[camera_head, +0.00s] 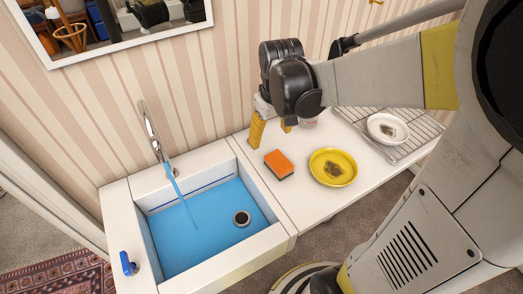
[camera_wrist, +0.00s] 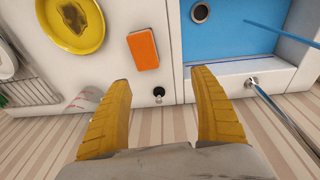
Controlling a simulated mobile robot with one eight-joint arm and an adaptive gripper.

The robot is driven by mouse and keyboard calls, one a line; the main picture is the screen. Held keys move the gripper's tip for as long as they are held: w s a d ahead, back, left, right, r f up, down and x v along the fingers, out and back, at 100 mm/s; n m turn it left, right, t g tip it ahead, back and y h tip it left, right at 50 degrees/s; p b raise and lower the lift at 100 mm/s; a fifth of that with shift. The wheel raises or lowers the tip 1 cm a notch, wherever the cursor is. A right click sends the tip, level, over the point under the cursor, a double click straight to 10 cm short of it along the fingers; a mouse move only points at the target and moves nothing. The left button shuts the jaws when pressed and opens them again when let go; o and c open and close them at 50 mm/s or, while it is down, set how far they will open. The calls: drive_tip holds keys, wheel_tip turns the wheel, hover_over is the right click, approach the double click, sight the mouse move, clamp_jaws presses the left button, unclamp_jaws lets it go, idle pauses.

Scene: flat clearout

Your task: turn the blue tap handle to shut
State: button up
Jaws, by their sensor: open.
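The blue tap handle (camera_head: 127,263) stands on the left rim of the white sink (camera_head: 118,205), at the lower left of the head view. It does not show in the wrist view. The chrome tap (camera_head: 150,130) rises behind the basin, and a stream of blue water (camera_head: 178,183) runs from it into blue water in the basin. The tap also shows at the right of the wrist view (camera_wrist: 283,113). My gripper (camera_head: 271,129) is open and empty above the counter right of the sink, well away from the handle. Its yellow fingers (camera_wrist: 162,80) are spread apart.
An orange sponge (camera_head: 279,164), a yellow plate (camera_head: 333,167) with a dark stain and a white dish (camera_head: 388,128) on a wire rack (camera_head: 408,150) are right of the sink. A small dark knob (camera_wrist: 158,92) shows between my fingers. A mirror (camera_head: 120,37) hangs on the wall.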

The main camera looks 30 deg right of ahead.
drive_tip(key=s+a+r+t, duration=0.5)
drive_tip(key=s+a+r, duration=0.1)
drive_tip(key=s+a, duration=0.3)
drive_tip(key=shift+s+r+m, duration=0.25)
drive_tip(key=shift+s+m, duration=0.1)
drive_tip(key=shift+m, duration=0.05)
drive_tip(key=c, duration=0.9)
